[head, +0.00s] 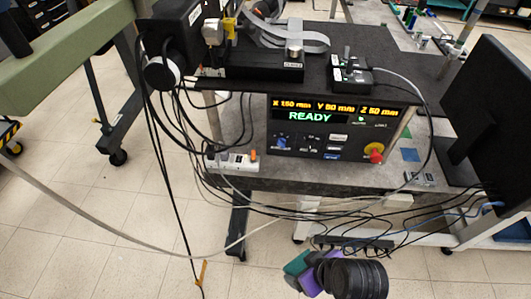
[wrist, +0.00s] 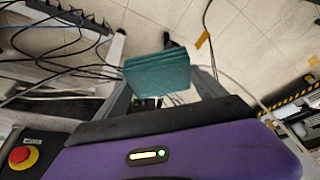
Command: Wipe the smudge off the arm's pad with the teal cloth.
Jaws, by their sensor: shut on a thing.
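The teal cloth (wrist: 157,73) is folded into a block and held between the fingers of my gripper (wrist: 160,95), shut on it. In the head view the cloth (head: 297,263) shows at the bottom, beside my purple and black gripper (head: 305,275). The gripper and cloth are in the air in front of the bench, above the tiled floor. I cannot pick out the arm's pad or the smudge for certain in either view.
A bench (head: 390,180) carries a control box (head: 335,130) reading READY, with a red knob (head: 376,153). Many loose cables (head: 180,165) hang at its left and front. A black monitor (head: 490,120) stands right. A pale green beam (head: 65,45) crosses upper left. The floor at lower left is mostly clear.

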